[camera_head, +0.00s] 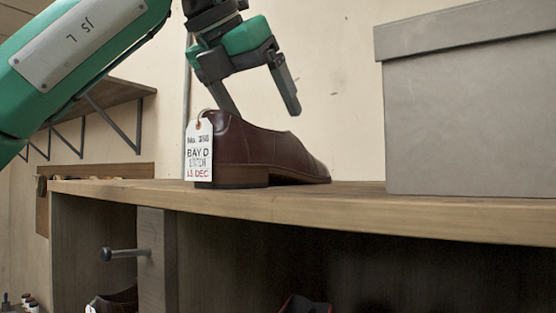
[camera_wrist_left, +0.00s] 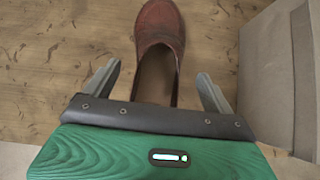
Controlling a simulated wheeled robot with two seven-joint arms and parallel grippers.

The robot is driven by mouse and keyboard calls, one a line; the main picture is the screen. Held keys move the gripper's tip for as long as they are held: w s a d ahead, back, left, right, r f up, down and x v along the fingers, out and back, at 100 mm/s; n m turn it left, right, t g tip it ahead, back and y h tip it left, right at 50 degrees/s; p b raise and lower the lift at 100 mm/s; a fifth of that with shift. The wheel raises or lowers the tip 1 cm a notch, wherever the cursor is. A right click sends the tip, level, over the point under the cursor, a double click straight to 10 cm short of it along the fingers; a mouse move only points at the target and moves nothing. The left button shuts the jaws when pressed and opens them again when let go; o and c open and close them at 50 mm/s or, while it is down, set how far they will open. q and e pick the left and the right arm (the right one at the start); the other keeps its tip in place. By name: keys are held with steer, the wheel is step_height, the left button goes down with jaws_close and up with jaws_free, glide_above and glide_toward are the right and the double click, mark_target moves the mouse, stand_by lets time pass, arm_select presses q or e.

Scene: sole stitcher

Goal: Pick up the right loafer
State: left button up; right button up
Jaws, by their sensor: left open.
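A dark reddish-brown loafer (camera_head: 262,155) stands upright on the wooden shelf top, with a paper tag at its heel reading BAY D. My left gripper (camera_head: 266,112) is open above it, fingers pointing down. In the left wrist view the loafer (camera_wrist_left: 160,40) lies with its toe away from me, and its open heel end is between the spread fingers of my left gripper (camera_wrist_left: 160,90). The fingers are apart from its sides there. I cannot tell from the pictures whether this is the right loafer. My right gripper is not in view.
A large grey box (camera_head: 470,120) stands on the shelf top (camera_head: 350,200) to the right of the loafer; it also shows in the left wrist view (camera_wrist_left: 275,80). Other shoes (camera_head: 115,302) sit in the compartments below. A peg (camera_head: 125,254) sticks out under the top.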

mark_target(273, 136)
arm_select(q)
steer(key=shift+w+d+f, duration=0.25)
steer(key=shift+d+f, duration=0.1)
steer(key=shift+w+d+f+p, duration=0.2)
steer(key=shift+f+p, duration=0.35)
steer(key=shift+p, duration=0.2)
steer(key=p+x, duration=0.2)
steer(key=x, duration=0.1)
steer(key=shift+a+f, duration=0.15)
steer(key=shift+w+f, duration=0.25)
steer(key=shift+f, duration=0.1)
steer(key=shift+s+d, duration=0.1)
steer(key=shift+d, duration=0.15)
steer(key=c, duration=0.8)
steer(key=shift+a+r, duration=0.1)
steer(key=c, duration=0.5)
steer(key=shift+c, duration=0.3)
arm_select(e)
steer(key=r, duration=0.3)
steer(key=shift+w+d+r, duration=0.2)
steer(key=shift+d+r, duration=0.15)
arm_select(q)
steer(key=shift+r, duration=0.1)
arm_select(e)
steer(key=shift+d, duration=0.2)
